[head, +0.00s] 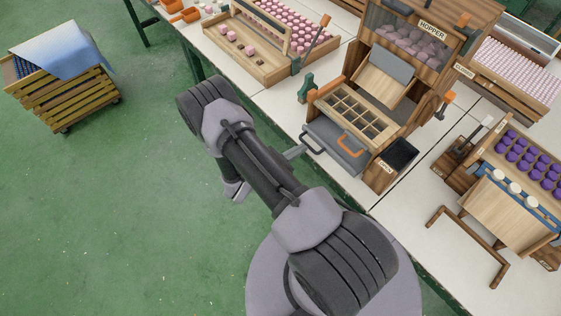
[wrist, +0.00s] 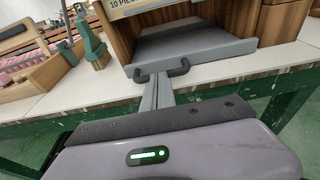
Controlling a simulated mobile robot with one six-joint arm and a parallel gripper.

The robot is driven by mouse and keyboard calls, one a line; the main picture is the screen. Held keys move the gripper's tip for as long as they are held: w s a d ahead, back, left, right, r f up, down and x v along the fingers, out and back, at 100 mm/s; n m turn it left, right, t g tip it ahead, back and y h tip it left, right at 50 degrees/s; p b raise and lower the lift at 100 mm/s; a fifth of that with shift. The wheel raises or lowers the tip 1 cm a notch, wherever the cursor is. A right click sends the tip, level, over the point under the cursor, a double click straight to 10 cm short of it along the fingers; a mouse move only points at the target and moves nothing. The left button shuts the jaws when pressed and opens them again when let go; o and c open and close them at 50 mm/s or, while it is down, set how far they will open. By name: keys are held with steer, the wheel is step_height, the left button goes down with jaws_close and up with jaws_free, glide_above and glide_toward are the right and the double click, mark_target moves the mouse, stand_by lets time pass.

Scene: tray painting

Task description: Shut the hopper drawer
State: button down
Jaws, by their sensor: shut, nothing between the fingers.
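The wooden hopper (head: 432,29) stands on the white table. Its grey drawer (head: 335,142) sticks out low at the front, below the divided wooden tray. The drawer also shows in the wrist view (wrist: 195,48), open and with a bare floor. A dark loop handle (head: 309,146) is on its front edge, and the handle (wrist: 181,67) shows in the wrist view. My gripper (head: 299,150) is shut and empty in front of the drawer. In the wrist view its fingertips (wrist: 160,77) overlap the handle; I cannot tell whether they touch it.
A divided wooden tray (head: 322,99) with an orange handle sits above the drawer. A small black-lined bin (head: 383,176) stands to the right. A green clamp-like piece (head: 305,87) is at the left on the table edge. The green floor at left is open around a slatted cart (head: 66,103).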

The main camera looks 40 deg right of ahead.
steer(key=p+v, duration=0.2)
steer(key=v, duration=1.2)
steer(key=s+a+r+m+g+y+b, duration=0.1)
steer(key=s+r+m+g+y, duration=0.1)
steer(key=r+m+y, duration=0.5)
steer(key=s+a+r+m+g+b, duration=0.1)
steer(key=s+r+m+g, duration=0.3)
steer(key=r, duration=0.7)
steer(key=s+a+r+m+t+y+b, duration=0.1)
steer(key=s+a+r+m+t+y, duration=0.1)
steer(key=a+r+m+t+y, duration=0.3)
steer(key=s+a+r+m+t+y+b, duration=0.1)
steer(key=s+a+r+m+t+y, duration=0.2)
steer(key=r, duration=0.7)
steer(key=a+m+t+y, duration=0.2)
steer(key=a+m, duration=0.1)
steer(key=m, duration=0.1)
steer(key=shift+s+a+r+y, duration=0.15)
steer(key=shift+s+r+y, duration=0.05)
steer(key=shift+s+y, duration=0.1)
